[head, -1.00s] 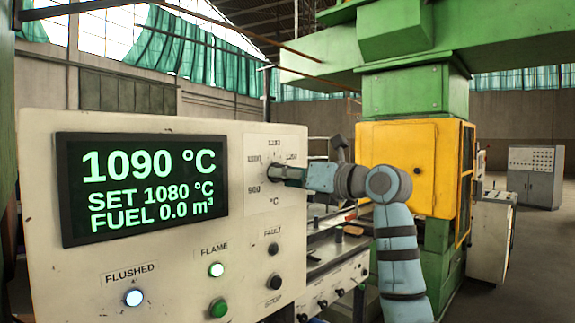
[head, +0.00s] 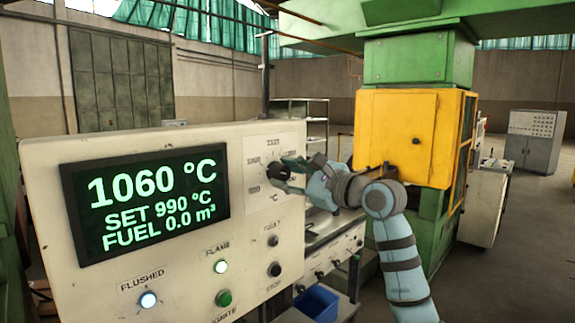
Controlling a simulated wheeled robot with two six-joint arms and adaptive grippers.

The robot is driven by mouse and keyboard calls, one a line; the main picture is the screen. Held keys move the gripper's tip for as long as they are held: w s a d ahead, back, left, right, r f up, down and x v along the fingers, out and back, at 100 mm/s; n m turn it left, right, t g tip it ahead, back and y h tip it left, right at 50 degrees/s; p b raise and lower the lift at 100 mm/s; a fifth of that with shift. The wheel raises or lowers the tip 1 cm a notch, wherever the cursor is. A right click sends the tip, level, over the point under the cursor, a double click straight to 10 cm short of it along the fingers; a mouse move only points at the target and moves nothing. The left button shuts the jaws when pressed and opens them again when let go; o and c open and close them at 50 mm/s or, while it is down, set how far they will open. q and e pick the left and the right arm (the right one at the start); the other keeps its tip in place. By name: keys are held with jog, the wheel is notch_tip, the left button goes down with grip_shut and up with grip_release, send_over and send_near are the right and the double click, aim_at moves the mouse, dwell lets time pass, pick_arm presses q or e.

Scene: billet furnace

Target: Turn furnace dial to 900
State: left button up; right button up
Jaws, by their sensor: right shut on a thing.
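The furnace dial (head: 280,172) is a dark knob on the pale panel, with printed temperature marks around it; the lower-left mark is the 900 one. My right gripper (head: 287,171) is shut on the dial, and its fingers partly hide it. The display (head: 148,202) reads 1060 °C, SET 990 °C, FUEL 0.0 m³. My left gripper is not in view.
The pale control panel (head: 255,240) carries a lit FLUSHED lamp (head: 148,300), a lit FLAME lamp (head: 220,266), a green button (head: 223,298) and dark knobs. A yellow cabinet (head: 400,135) stands behind my right arm. A blue bin (head: 318,302) sits low beside the panel.

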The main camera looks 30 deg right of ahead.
jog(key=n+p, duration=0.2)
jog(key=n, duration=0.2)
jog(key=shift+r+n, duration=0.1)
jog(key=shift+n, duration=0.2)
jog(key=shift+n+p, duration=0.35)
jog(key=shift+n, duration=2.35)
jog(key=o, duration=1.2)
jog(key=shift+c, duration=0.2)
